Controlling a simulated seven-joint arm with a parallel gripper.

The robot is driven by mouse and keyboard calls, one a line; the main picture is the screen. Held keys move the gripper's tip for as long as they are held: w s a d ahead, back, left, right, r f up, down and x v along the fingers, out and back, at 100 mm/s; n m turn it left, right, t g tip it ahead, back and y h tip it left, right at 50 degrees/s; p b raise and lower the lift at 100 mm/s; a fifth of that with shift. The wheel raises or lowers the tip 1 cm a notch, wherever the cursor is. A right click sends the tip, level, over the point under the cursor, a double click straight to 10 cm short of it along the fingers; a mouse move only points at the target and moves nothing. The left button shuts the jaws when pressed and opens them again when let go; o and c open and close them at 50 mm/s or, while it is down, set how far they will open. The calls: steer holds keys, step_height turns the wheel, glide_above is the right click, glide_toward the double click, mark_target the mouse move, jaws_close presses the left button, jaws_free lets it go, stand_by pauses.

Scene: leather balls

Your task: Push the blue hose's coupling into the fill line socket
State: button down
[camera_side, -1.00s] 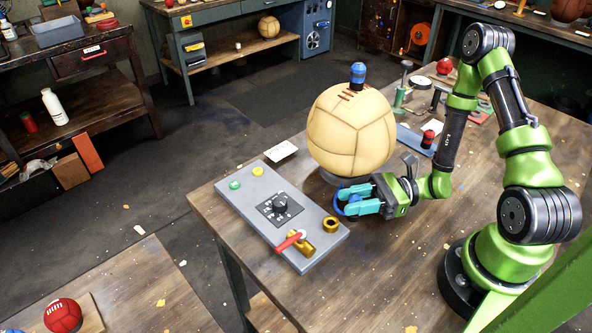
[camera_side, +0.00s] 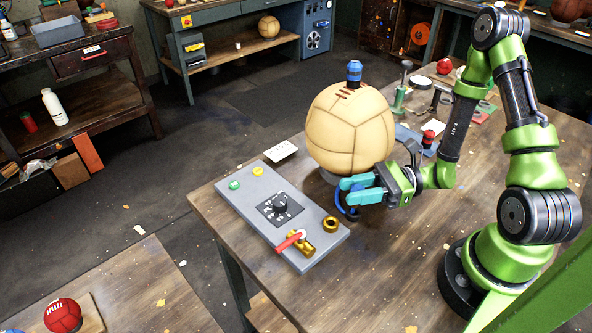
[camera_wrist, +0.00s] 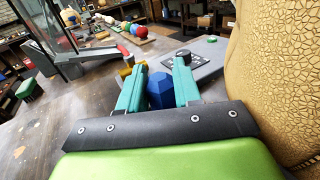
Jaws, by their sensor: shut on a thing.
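My gripper (camera_side: 347,191) is shut on the blue hose's coupling (camera_wrist: 160,90), which shows as a faceted blue block between the teal fingers in the wrist view. In the side view, a blue curve of hose (camera_side: 341,202) shows beside the fingertips; the rest of it is hidden. The fingers are low in front of the large tan leather ball (camera_side: 350,128), to the right of the grey panel. A brass ring (camera_side: 330,225) on the panel's right end looks like the fill line socket. The coupling is apart from it.
The grey panel (camera_side: 250,207) carries a dial, buttons and a brass valve with a red lever (camera_side: 290,241) near the ring. A blue-capped fitting (camera_side: 354,71) tops the ball. Tools stand behind my arm. The table front is clear.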

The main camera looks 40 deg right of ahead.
steer(key=shift+r, duration=0.8)
